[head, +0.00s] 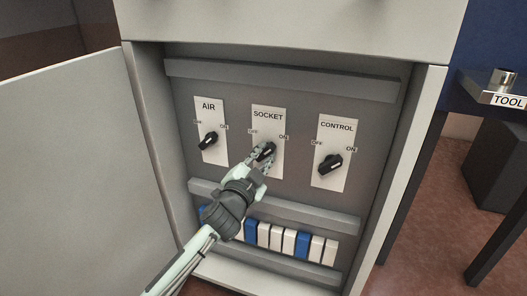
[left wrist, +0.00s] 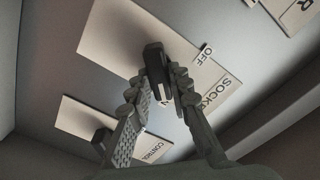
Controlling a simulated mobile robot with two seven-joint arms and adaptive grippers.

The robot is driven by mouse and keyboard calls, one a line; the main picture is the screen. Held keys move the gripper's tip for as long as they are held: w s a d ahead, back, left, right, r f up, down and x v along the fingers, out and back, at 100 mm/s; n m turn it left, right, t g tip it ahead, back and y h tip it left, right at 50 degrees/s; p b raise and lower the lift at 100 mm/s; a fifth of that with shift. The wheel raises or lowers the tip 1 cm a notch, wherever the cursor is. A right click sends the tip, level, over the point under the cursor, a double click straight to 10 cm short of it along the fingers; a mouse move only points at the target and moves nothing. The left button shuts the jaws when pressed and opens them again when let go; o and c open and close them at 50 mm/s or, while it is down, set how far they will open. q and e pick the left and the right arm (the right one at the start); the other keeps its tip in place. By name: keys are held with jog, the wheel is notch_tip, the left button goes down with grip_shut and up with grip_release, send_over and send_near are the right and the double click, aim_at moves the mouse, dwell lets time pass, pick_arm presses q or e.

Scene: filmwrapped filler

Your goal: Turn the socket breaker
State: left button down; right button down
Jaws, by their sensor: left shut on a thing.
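The SOCKET plate (head: 268,116) is in the middle of the cabinet's panel, with OFF at its left and ON at its right. Its black knob (head: 268,150) is partly hidden by my left gripper (head: 263,158). In the left wrist view, the fingers of my left gripper (left wrist: 161,88) are on both sides of the black knob (left wrist: 155,60), shut on it. The SOCKET plate (left wrist: 203,73) also shows there, with the OFF label near the knob. In the head view the knob points up and right, toward ON. My right gripper is not in view.
The AIR knob (head: 208,141) is to the left and the CONTROL knob (head: 330,163) to the right. A row of white and blue breaker blocks (head: 276,236) is below. The open cabinet door (head: 70,170) stands at the left. A TOOL shelf (head: 490,92) is at the right.

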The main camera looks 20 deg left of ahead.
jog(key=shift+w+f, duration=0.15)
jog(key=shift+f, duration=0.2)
pick_arm(q)
jog(key=c, duration=1.4)
grip_release()
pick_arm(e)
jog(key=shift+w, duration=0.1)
pick_arm(q)
jog(key=shift+s+f, duration=0.1)
jog(key=shift+s, duration=0.3)
jog(key=s, duration=1.1)
jog(key=shift+a, duration=0.2)
